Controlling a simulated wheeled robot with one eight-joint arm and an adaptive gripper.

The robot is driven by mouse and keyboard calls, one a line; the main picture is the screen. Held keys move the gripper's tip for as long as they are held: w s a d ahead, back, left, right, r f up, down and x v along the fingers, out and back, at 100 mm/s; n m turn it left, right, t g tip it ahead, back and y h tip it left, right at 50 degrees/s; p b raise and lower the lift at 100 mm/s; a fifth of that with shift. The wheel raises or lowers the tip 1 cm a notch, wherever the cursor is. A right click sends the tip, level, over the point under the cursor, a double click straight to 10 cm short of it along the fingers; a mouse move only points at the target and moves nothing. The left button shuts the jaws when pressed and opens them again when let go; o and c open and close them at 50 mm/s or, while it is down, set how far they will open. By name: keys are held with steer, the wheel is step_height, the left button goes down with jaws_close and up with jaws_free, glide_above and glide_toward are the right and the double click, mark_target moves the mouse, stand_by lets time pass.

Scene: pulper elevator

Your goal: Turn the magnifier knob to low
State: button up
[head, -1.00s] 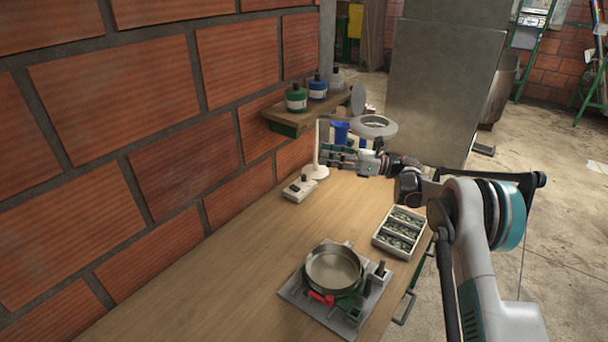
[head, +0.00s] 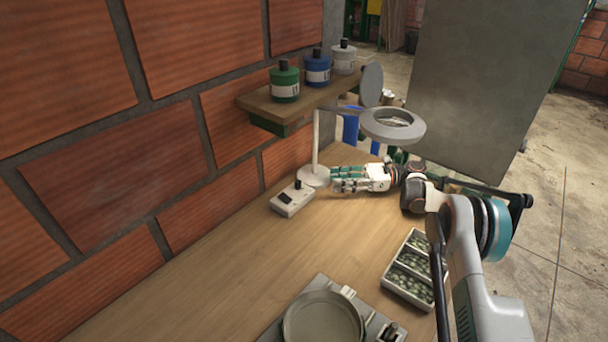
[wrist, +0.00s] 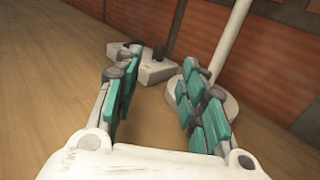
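The magnifier (head: 392,126) is a grey ring lens on a white post whose round base (head: 313,177) stands on the wooden table by the brick wall. A small white control box (head: 291,200) with a black knob (head: 298,185) sits just left of the base. My gripper (head: 334,180) is to the right of the box, below the ring, its fingers pointing left. In the wrist view the fingers (wrist: 152,100) are spread and empty. The knob's setting is too small to read.
The magnifier post (wrist: 230,45) rises close by the fingers. A shelf (head: 300,100) with several bottles hangs above. A compartment tray (head: 410,272) and a round pan (head: 322,318) stand nearer me. The table left of them is clear.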

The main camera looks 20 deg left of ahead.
mark_target(297, 181)
steer(key=shift+w+a+f, duration=0.15)
steer(key=shift+a+f, duration=0.05)
steer(key=shift+a+p, duration=0.3)
steer(key=x, duration=1.3)
steer(key=shift+d+r, duration=0.1)
steer(key=shift+r, duration=0.05)
steer(key=shift+c, duration=0.6)
jaws_close()
